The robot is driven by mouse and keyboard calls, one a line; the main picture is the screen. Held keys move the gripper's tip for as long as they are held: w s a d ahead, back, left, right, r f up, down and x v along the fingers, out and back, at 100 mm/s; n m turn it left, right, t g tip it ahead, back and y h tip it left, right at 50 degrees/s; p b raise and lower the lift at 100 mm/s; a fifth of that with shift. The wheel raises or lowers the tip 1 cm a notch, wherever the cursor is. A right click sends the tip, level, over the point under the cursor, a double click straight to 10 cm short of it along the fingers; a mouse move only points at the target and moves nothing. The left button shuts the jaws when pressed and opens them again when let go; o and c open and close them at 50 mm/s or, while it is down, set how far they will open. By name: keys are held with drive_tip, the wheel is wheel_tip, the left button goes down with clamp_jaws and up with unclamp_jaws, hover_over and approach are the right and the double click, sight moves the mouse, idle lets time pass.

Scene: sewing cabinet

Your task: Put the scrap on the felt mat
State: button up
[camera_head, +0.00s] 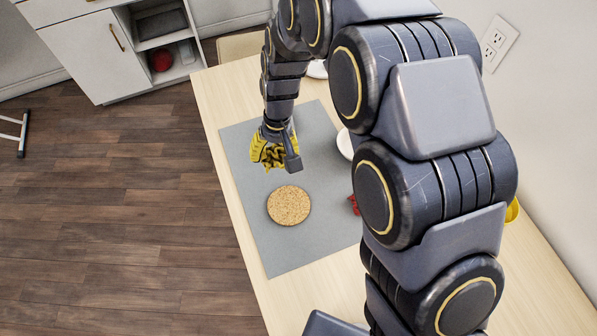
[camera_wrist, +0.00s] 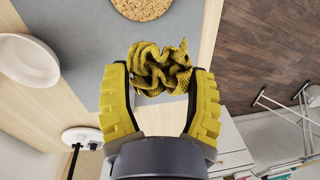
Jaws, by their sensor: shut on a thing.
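The scrap is a crumpled yellow, dark-lined cloth (camera_wrist: 158,70). My gripper (camera_wrist: 161,82) is shut on it, with a yellow-padded finger on each side in the wrist view. In the head view the scrap (camera_head: 265,153) hangs at my gripper (camera_head: 277,151), over the upper left part of the grey felt mat (camera_head: 245,137). The mat lies flat on the table and also shows in the wrist view (camera_wrist: 85,35). How high the scrap is above the mat I cannot tell. My arm hides the mat's right side.
A round cork disc (camera_head: 289,205) lies on the mat in front of my gripper. A white bowl (camera_wrist: 25,65) stands beside the mat. A small red thing (camera_head: 354,204) and a yellow one (camera_head: 512,211) are partly hidden by my arm. The mat below the disc is clear.

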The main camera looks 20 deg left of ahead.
drive_tip(key=shift+s+a, duration=0.4)
drive_tip(key=shift+a, duration=0.2)
drive_tip(key=shift+a+f, duration=0.15)
drive_tip(key=shift+a, duration=0.2)
drive_tip(key=w+a+f, duration=0.4)
drive_tip(key=w+a, duration=0.2)
hover_over(251, 140)
drive_tip(key=s+d, duration=0.2)
drive_tip(key=f, duration=0.4)
drive_tip(key=shift+a+f, duration=0.2)
drive_tip(key=shift+f, duration=0.05)
drive_tip(key=shift+w+a+f, duration=0.35)
drive_tip(key=shift+f, duration=1.75)
drive_tip(key=o, duration=0.6)
drive_tip(key=shift+f, duration=0.15)
drive_tip(key=shift+o, duration=0.2)
